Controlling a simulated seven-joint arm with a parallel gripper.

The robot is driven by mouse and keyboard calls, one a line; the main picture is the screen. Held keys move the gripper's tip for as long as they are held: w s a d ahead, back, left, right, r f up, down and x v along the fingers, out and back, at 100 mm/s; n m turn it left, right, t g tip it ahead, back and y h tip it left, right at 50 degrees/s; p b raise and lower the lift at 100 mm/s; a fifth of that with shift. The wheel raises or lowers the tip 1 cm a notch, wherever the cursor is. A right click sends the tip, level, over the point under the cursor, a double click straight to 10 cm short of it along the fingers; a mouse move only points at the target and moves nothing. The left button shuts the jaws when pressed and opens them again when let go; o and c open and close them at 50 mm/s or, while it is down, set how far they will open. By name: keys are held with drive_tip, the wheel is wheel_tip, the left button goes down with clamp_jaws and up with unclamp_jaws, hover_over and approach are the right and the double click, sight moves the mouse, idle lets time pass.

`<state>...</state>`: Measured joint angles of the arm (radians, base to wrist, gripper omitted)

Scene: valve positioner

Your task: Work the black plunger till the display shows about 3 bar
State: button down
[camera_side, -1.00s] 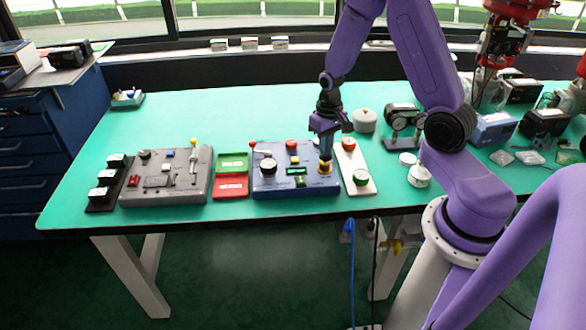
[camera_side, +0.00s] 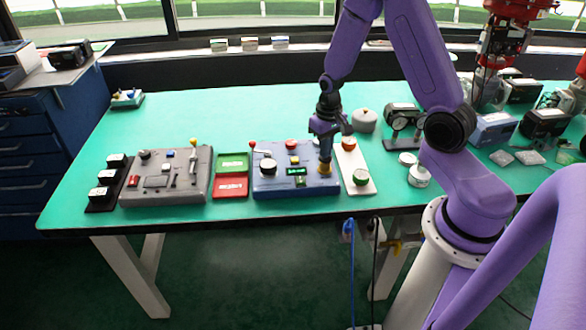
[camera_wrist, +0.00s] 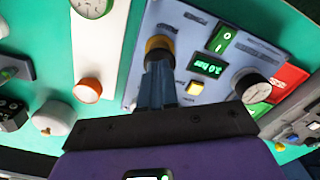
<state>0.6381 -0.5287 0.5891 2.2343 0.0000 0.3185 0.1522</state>
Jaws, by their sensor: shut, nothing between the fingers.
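The blue control box (camera_side: 272,183) stands near the front edge of the bench. My gripper (camera_side: 325,161) points down at its right end, fingers shut and empty. In the wrist view the fingertips (camera_wrist: 157,62) sit over a brass-yellow collar (camera_wrist: 160,43).
The box also carries a green rocker switch (camera_wrist: 224,39), a yellow button (camera_wrist: 194,88) and a black-rimmed round dial (camera_wrist: 257,89). A white plate with a gauge (camera_side: 361,177) stands close on the right. A grey box (camera_side: 167,190) and red tray (camera_side: 231,187) lie left.

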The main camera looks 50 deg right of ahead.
drive_tip(key=shift+r, duration=1.55)
drive_tip(key=shift+r, duration=2.55)
drive_tip(key=shift+a, duration=0.1)
drive_tip(key=s+a+r+n, duration=0.5)
drive_tip(key=s+a+n, duration=0.25)
drive_tip(key=a, duration=0.55)
drive_tip(key=s+a+r+n, duration=0.1)
drive_tip(key=s+n, duration=0.3)
drive_tip(key=s, duration=0.4)
drive_tip(key=s+a+r+n, duration=0.2)
drive_tip(key=s+n, duration=0.2)
drive_tip(key=s, duration=0.4)
drive_tip(key=shift+a+r, duration=0.15)
drive_tip(key=shift+r, duration=0.25)
